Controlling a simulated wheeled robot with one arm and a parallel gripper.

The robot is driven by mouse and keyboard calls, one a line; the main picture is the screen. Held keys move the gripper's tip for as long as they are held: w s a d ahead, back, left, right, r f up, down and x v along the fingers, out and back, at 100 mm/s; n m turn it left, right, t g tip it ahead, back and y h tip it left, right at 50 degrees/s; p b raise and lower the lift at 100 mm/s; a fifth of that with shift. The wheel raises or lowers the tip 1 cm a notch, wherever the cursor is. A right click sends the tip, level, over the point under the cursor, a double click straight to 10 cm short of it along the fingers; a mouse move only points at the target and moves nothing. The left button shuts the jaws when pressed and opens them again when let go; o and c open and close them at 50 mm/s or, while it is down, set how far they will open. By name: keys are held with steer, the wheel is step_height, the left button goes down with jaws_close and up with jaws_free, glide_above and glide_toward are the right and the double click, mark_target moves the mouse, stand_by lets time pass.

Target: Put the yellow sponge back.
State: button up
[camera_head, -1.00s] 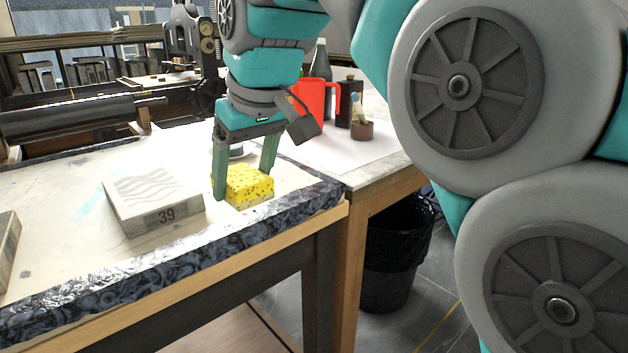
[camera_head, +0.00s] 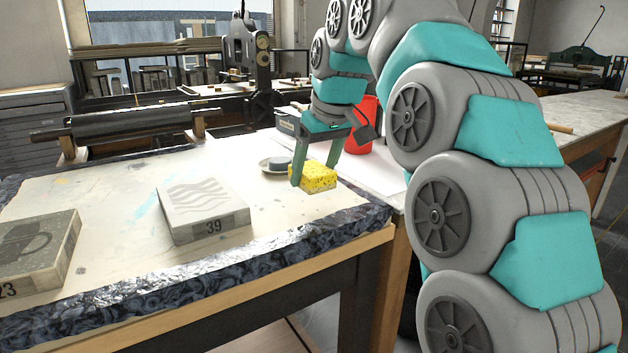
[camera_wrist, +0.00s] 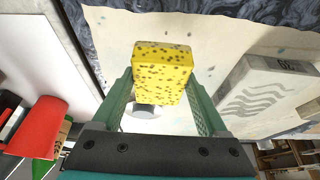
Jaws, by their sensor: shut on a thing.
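The yellow sponge (camera_head: 319,179), a block with dark speckles, is at the right end of the pale worktable (camera_head: 120,188). My gripper (camera_head: 315,174) points down over it, one finger on each side. In the wrist view the sponge (camera_wrist: 162,72) sits between the two green fingers, and my gripper (camera_wrist: 161,80) is shut on it. I cannot tell whether the sponge touches the tabletop or is just clear of it.
A small white dish (camera_head: 266,168) with a dark grey lump is just left of the sponge. Stone blocks numbered 39 (camera_head: 203,208) and 23 (camera_head: 38,250) lie further left. A red jug (camera_head: 362,128) stands behind on the adjoining white surface.

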mark_target(326, 171)
steer(key=shift+w+f, duration=0.2)
steer(key=shift+w, duration=1.25)
steer(key=shift+f, duration=1.75)
steer(key=shift+f, duration=0.2)
steer(key=o, duration=1.1)
steer(key=shift+r, duration=0.15)
steer(key=p+v, duration=0.2)
steer(key=v, duration=0.9)
steer(key=shift+r, duration=0.2)
steer(key=shift+s+d+r+p, duration=0.1)
steer(key=shift+s+r+p, duration=0.1)
steer(key=shift+r+p, duration=0.15)
